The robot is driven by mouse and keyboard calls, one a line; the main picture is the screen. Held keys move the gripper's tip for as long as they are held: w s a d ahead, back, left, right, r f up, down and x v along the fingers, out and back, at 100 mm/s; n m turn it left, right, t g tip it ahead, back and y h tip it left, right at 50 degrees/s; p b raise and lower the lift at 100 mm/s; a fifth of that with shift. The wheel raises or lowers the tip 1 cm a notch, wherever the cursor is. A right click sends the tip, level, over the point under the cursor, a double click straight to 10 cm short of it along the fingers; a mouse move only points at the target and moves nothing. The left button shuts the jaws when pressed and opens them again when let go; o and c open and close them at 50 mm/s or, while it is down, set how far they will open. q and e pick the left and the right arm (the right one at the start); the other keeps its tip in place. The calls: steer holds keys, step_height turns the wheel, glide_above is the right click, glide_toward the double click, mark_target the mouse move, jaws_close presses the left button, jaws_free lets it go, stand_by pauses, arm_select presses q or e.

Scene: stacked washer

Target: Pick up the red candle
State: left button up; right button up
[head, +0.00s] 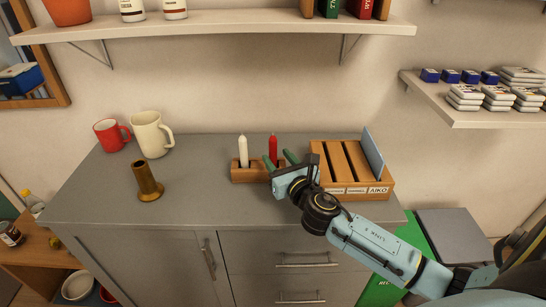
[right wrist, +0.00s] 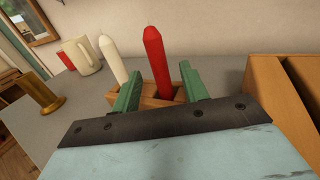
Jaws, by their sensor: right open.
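The red candle (head: 273,149) stands upright in a small wooden holder (head: 243,175) on the grey cabinet top, to the right of a white candle (head: 243,151) in the same holder. My right gripper (head: 281,160) is at the holder, in front of the red candle. In the right wrist view the red candle (right wrist: 156,62) shows between the two green fingers (right wrist: 160,80), which are open. The candle's lower end is hidden by the holder and the gripper. I cannot tell whether a finger touches it. My left gripper is not in view.
A wooden slotted box (head: 350,175) stands close to the right of my right gripper. A brass holder (head: 148,181), a red mug (head: 110,135) and a cream mug (head: 150,135) stand to the left. A shelf (head: 220,27) hangs above. The cabinet's front middle is clear.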

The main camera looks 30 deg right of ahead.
mark_target(275, 154)
steer(key=shift+w+d, duration=0.15)
steer(key=shift+w, duration=0.85)
steer(key=shift+w+d, duration=0.1)
steer(key=shift+w, duration=0.85)
jaws_close()
